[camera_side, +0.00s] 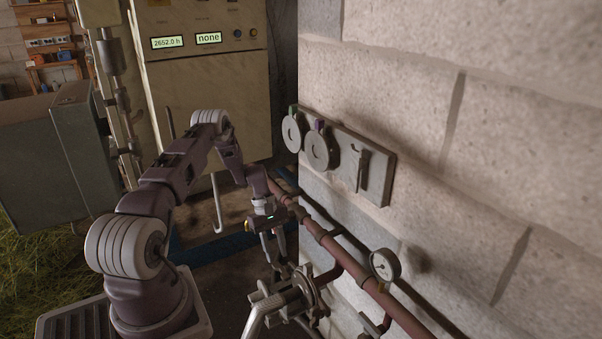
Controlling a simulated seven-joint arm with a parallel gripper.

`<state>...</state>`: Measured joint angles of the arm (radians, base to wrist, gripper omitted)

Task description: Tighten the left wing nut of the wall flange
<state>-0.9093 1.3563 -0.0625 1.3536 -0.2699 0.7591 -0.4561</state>
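My gripper (277,262) points down at the lower middle of the picture, just above a metal pipe flange (306,286) near the block wall. Its two fingers show as pale bars with a narrow gap between them. The tips end close to the flange's upper left side; I cannot tell whether they touch it or hold anything. The wing nuts are too small and dark to make out, and the left one may be hidden by the fingertips. A pale bent pipe (262,312) runs down to the left from the flange.
A reddish pipe (345,270) slopes along the wall (480,120) behind the flange, with a round gauge (385,264) to the right. A wall panel (343,158) with round discs sits above. A cream cabinet (205,90) with displays stands behind my arm.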

